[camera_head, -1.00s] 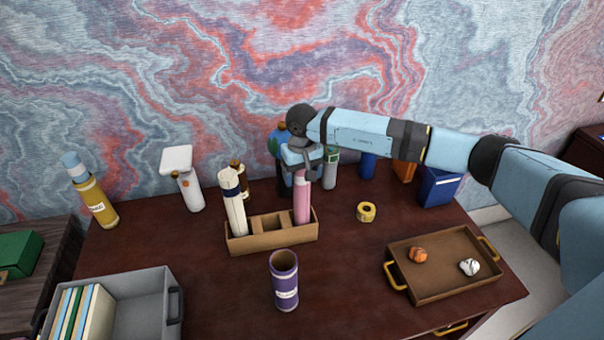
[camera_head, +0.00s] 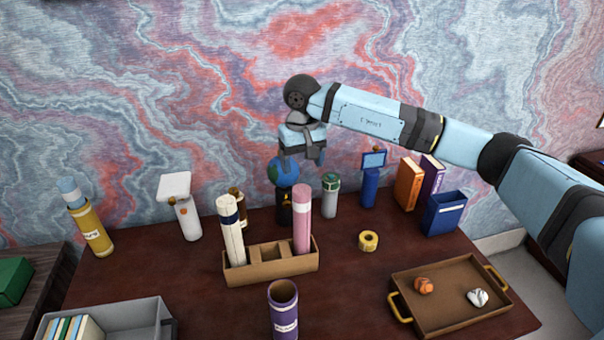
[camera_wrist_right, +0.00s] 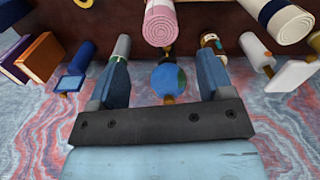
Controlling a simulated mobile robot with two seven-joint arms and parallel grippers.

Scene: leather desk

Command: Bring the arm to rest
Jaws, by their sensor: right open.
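My right arm reaches in from the right in the head view. Its gripper (camera_head: 303,158) hangs above the back of the desk, higher than the pink roll (camera_head: 302,219) and near the globe (camera_head: 284,171). In the right wrist view the two fingers (camera_wrist_right: 166,80) stand wide apart with nothing held between them. The pink roll (camera_wrist_right: 160,22) stands beyond the fingertips, and the globe (camera_wrist_right: 168,79) shows in the gap, behind the fingers' plane as far as I can tell. My left gripper is in neither view.
The pink roll and white rolls (camera_head: 231,231) stand in a brown divided holder (camera_head: 270,270). Bottles, books (camera_head: 408,184) and a blue bin (camera_head: 444,214) line the back. A brown tray (camera_head: 440,312) lies right, a purple cup (camera_head: 284,312) in front, a grey crate (camera_head: 140,316) at front left.

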